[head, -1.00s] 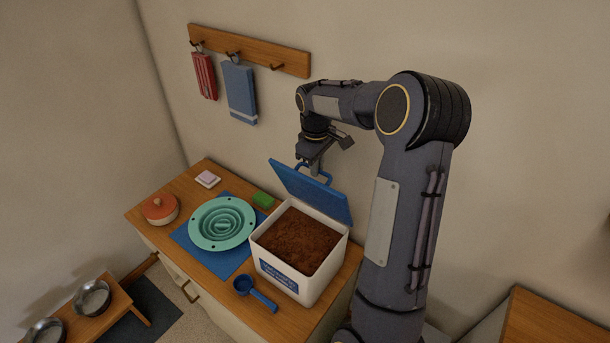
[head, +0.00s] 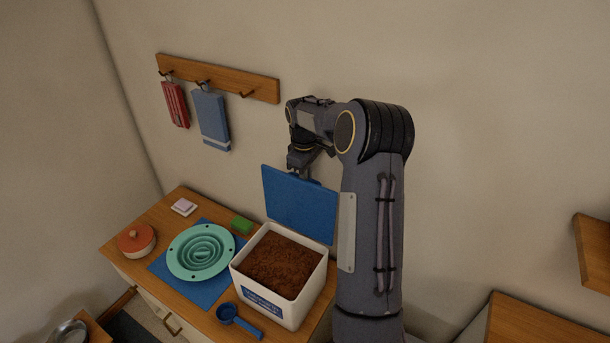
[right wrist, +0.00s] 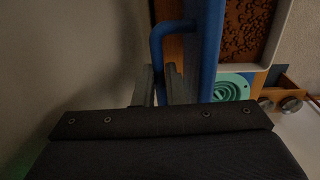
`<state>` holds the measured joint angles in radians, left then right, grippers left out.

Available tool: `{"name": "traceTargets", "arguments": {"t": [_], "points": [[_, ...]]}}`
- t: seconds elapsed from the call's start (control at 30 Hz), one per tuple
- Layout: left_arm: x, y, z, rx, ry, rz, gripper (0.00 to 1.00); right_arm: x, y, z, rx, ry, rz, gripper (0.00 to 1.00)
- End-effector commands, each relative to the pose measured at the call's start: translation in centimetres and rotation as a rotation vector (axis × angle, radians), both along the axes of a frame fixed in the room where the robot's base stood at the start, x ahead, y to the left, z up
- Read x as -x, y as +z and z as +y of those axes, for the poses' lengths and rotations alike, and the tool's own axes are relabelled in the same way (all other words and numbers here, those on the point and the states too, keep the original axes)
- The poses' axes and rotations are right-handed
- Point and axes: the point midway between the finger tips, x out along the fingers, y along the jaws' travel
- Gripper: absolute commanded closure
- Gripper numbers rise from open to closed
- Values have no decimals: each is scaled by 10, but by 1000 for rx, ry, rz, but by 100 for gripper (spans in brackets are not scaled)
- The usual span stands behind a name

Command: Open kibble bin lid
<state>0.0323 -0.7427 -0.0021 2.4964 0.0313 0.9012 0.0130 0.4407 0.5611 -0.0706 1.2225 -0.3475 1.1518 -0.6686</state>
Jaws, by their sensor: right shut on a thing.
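The kibble bin (head: 300,303) is a white square tub full of brown kibble (head: 280,264), with a blue label on its front. Its blue lid (head: 298,205) stands roughly upright along the bin's back edge, and the kibble is uncovered. My right gripper (head: 302,174) is at the lid's top edge. In the right wrist view its fingers (right wrist: 158,82) are shut on the blue lid handle (right wrist: 157,45). The lid shows edge-on there. My left gripper is not in view.
A teal slow-feeder bowl (head: 201,252) sits on a blue mat left of the bin. A blue scoop (head: 228,313) lies in front, a green sponge (head: 241,224) behind. An orange-lidded pot (head: 136,240) stands at left. The wall is close behind the lid.

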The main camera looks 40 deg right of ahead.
Motion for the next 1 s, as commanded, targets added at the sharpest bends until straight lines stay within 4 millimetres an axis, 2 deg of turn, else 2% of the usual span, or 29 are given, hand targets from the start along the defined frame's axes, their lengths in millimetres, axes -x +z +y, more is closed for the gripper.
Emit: {"name": "traceTargets", "arguments": {"t": [0.03,0.13,0.17,0.3,0.33,0.67,1.0], "points": [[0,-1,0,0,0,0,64,5,-9,2,-11,0,25,100],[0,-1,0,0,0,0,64,5,-9,2,-11,0,25,100],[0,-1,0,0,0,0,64,5,-9,2,-11,0,25,87],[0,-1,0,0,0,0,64,4,-7,2,-8,1,18,69],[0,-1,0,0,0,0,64,3,-7,2,-9,1,17,67],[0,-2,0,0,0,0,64,1,1,2,-5,2,8,67],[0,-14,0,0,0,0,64,3,55,6,-5,1,8,67]]}}
